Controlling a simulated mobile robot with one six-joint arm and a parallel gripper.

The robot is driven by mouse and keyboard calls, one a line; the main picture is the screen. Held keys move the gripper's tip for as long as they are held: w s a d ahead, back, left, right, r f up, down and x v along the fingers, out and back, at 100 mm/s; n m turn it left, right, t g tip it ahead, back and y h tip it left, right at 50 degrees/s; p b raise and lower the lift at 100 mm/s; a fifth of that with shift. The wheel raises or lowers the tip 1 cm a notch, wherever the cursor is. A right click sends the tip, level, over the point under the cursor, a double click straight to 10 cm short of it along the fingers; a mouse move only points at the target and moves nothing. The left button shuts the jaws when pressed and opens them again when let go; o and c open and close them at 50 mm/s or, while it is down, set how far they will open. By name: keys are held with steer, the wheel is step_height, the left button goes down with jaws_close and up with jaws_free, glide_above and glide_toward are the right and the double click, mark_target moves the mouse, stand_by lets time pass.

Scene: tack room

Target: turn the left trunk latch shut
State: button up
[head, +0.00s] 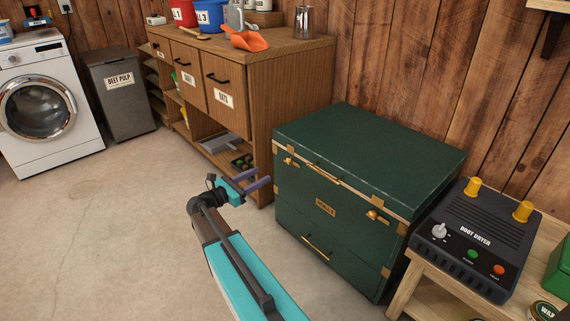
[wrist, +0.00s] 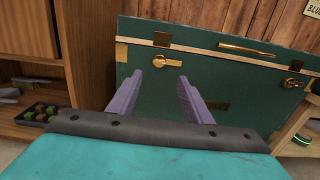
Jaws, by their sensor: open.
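The green trunk (head: 345,210) stands closed against the plank wall, with brass corners and a name plate. Its left latch (head: 291,162) is a small brass piece on the upper front, left of the brass handle bar. In the wrist view the left latch (wrist: 167,61) shows a round knob with a lever lying roughly level, pointing right. The right latch (head: 377,216) is on the same front and also shows in the wrist view (wrist: 291,83). My gripper (head: 268,183) is open and empty, in front of the trunk's left side. In the wrist view its purple fingers (wrist: 165,84) frame the latch from below, apparently apart from it.
A wooden cabinet (head: 255,135) with drawers and open shelves stands close on the left. A low bench (head: 424,275) with a boot dryer (head: 475,240) stands close on the right. The concrete floor (head: 110,230) in front is clear.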

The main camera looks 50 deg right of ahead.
mark_target(289, 161)
steer(key=d+b, duration=0.1)
steer(key=d, duration=0.3)
steer(key=d+b, duration=0.1)
steer(key=d, duration=0.3)
steer(key=s+d+b, duration=0.1)
steer(key=d, duration=0.4)
steer(key=shift+b, duration=0.4)
